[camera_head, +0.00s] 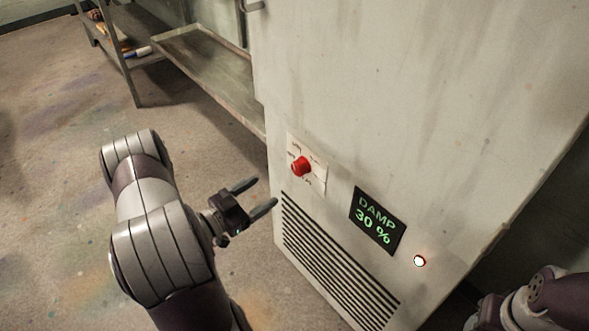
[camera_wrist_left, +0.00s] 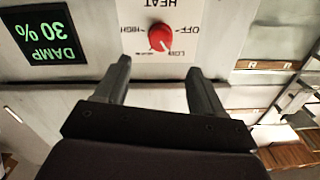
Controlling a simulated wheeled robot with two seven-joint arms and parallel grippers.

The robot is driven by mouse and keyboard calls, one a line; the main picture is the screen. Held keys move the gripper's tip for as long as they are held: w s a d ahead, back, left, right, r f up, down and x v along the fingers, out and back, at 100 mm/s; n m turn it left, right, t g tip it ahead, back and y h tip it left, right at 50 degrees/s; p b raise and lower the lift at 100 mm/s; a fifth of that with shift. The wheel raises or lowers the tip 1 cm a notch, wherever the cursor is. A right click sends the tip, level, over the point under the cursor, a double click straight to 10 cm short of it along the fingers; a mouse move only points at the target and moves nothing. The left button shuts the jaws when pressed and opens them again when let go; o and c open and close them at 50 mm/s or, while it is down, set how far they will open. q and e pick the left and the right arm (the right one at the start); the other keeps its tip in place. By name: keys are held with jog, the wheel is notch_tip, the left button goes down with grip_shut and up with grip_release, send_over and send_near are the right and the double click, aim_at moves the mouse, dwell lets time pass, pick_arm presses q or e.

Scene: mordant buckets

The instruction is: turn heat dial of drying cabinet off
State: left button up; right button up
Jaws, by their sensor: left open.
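The drying cabinet (camera_head: 400,90) is a tall, pale, stained box. Its red heat dial (camera_head: 301,167) sits on a white label plate on the front, and shows upside down in the left wrist view (camera_wrist_left: 160,37). There the plate reads HEAT, with OFF, LOW and HIGH around the knob. The knob's mark seems to lean toward LOW, but it is too small to be sure. My left gripper (camera_head: 266,193) is open and empty, in front of the cabinet and short of the dial. In the wrist view the dial lies beyond and between its fingertips (camera_wrist_left: 158,66).
A display (camera_head: 377,221) reading DAMP 30 % and a lit round lamp (camera_head: 419,260) are right of the dial. A vent grille (camera_head: 330,265) is below. A metal shelf (camera_head: 210,75) stands left of the cabinet. My right arm shows at the lower right; the floor at left is clear.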

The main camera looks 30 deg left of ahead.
aim_at(295, 171)
pick_arm(q)
jog(key=b+x, duration=0.1)
jog(key=x, duration=0.9)
jog(key=shift+w+f+b, duration=0.15)
jog(key=shift+w+b, duration=0.2)
jog(key=shift+w, duration=0.05)
jog(key=c, duration=1.1)
